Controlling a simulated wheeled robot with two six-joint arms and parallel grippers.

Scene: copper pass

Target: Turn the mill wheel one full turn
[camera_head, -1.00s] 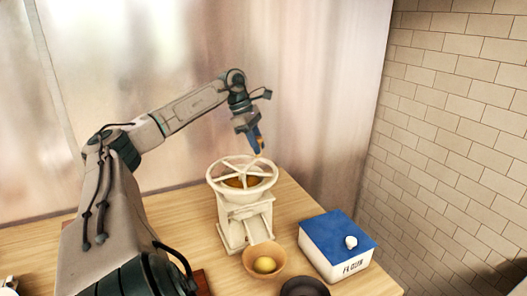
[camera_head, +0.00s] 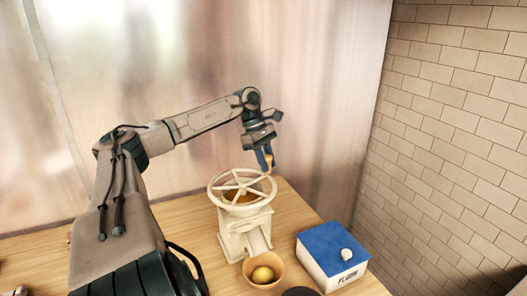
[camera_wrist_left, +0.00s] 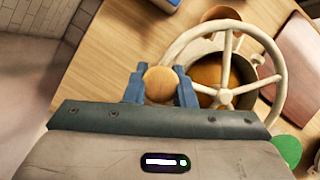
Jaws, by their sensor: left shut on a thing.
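The cream mill (camera_head: 236,240) stands on the wooden table, with its spoked wheel (camera_head: 215,201) lying flat on top. A brown hopper opening shows below the spokes. My left gripper (camera_head: 266,162) reaches down to the far right side of the wheel rim. In the left wrist view, its two blue fingers (camera_wrist_left: 160,90) are shut on the round wooden knob (camera_wrist_left: 160,84) beside the wheel rim (camera_wrist_left: 280,75). How the knob joins the rim is hidden. My right gripper is in neither view.
A dark round item (camera_head: 300,292) is cut off at the bottom edge. A tiled wall rises on the right.

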